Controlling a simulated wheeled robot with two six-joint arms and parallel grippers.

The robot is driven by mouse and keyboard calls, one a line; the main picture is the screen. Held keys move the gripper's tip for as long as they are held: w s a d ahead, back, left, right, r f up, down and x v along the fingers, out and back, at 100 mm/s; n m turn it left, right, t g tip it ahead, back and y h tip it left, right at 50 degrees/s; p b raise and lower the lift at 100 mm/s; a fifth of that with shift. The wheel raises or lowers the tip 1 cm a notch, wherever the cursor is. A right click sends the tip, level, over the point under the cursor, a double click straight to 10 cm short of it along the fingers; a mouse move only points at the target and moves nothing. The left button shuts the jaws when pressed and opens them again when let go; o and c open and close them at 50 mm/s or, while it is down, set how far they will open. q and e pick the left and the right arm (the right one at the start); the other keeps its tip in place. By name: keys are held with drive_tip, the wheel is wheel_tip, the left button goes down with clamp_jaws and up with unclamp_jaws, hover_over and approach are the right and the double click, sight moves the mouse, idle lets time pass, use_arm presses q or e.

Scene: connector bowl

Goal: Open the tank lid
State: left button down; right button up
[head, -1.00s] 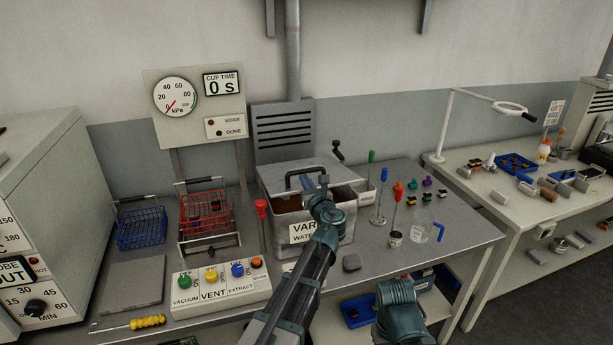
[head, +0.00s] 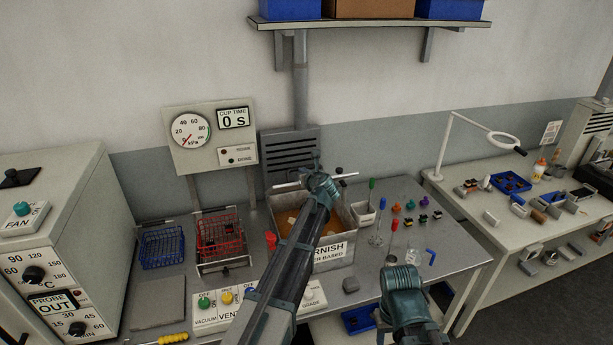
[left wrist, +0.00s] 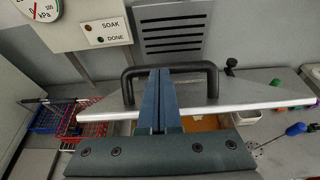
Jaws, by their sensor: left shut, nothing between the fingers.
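The varnish tank (head: 334,250) is a grey metal box on the bench with brown liquid inside. Its lid (head: 345,175) is raised and tilted, seen almost edge-on in the head view, so the tank mouth is uncovered. In the left wrist view the lid (left wrist: 255,95) shows a pale front edge and a black bar handle (left wrist: 195,67). My left gripper (left wrist: 160,75) has its two fingers together, reaching under the handle with nothing between them. In the head view this gripper (head: 315,162) is partly hidden behind my wrist. My right arm is at the bottom right; its fingers do not show.
A red basket (head: 222,240) and a blue basket (head: 162,246) stand left of the tank. A button box (head: 225,312) is in front. A gauge panel (head: 210,140) stands behind. Several coloured tools stand right of the tank. A shelf (head: 370,23) is overhead.

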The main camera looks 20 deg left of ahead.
use_arm(q)
drive_tip(key=w+a+r+p, duration=0.3)
drive_tip(key=w+a, duration=0.3)
drive_tip(key=w, duration=0.3)
drive_tip(key=w+a+r+p, duration=0.4)
drive_tip(key=w+a+r, duration=0.1)
drive_tip(key=w, duration=0.4)
drive_tip(key=shift+a+r, duration=0.35)
drive_tip(key=shift+a, duration=0.25)
